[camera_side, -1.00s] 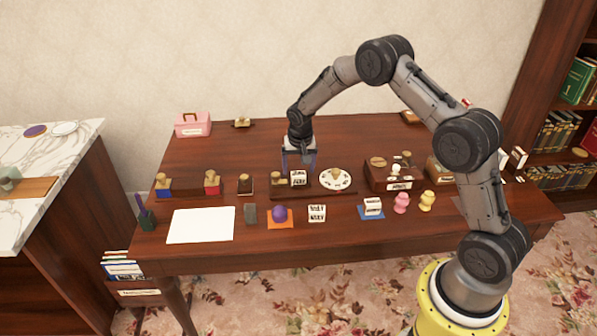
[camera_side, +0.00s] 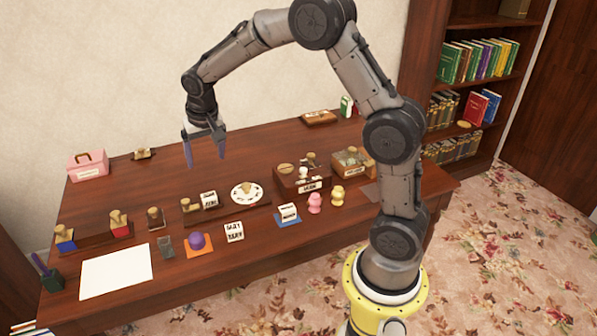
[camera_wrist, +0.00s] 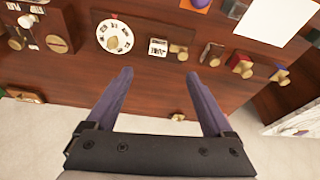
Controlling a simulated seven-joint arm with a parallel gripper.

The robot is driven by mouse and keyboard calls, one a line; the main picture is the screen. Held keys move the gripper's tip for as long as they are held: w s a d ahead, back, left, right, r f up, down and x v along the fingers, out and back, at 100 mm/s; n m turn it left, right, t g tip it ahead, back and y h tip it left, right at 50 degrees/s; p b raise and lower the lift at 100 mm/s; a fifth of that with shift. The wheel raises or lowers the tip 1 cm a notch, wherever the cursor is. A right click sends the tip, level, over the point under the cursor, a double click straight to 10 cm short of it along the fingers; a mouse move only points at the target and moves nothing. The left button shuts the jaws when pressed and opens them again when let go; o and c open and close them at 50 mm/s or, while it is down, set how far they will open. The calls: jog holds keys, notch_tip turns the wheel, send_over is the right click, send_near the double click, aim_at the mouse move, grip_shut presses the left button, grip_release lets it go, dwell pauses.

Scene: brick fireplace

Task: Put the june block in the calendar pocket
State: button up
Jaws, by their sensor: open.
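My gripper (camera_side: 205,156) is open and empty, raised above the desk behind the calendar stand (camera_side: 223,209). Its two spread fingers also show in the wrist view (camera_wrist: 158,75). A white lettered block, apparently the june block (camera_side: 208,199), sits on the stand between a brass-topped piece and the round white dial (camera_side: 237,196). It also shows in the wrist view (camera_wrist: 158,46), apart from the fingers. The lettering is too small to read surely, and the pocket's edges are not clear. Another white block (camera_side: 234,232) lies in front, and one (camera_side: 288,212) sits on a blue mat.
Stamps (camera_side: 119,224), a purple ball (camera_side: 197,240) on an orange mat, and pink (camera_side: 315,203) and yellow (camera_side: 337,195) figures stand along the front. A white sheet (camera_side: 116,270) lies front left. A pink box (camera_side: 88,165) stands back left. The back middle desk is mostly clear.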

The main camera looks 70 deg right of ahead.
jog(key=s+a+r+n+t, duration=0.1)
jog(key=s+a+r+n, duration=0.15)
jog(key=s+r, duration=0.4)
jog(key=s+a+r+n+t, duration=0.1)
jog(key=s+a+r, duration=0.3)
jog(key=s, duration=0.5)
jog(key=s+a+n+y, duration=0.1)
jog(key=s+a+n, duration=0.1)
jog(key=s, duration=0.5)
jog(key=s+a+f+n+y, duration=0.1)
jog(key=s+a+n, duration=0.1)
jog(key=s, duration=0.6)
jog(key=shift+s+t, duration=0.15)
jog(key=shift+t, duration=0.25)
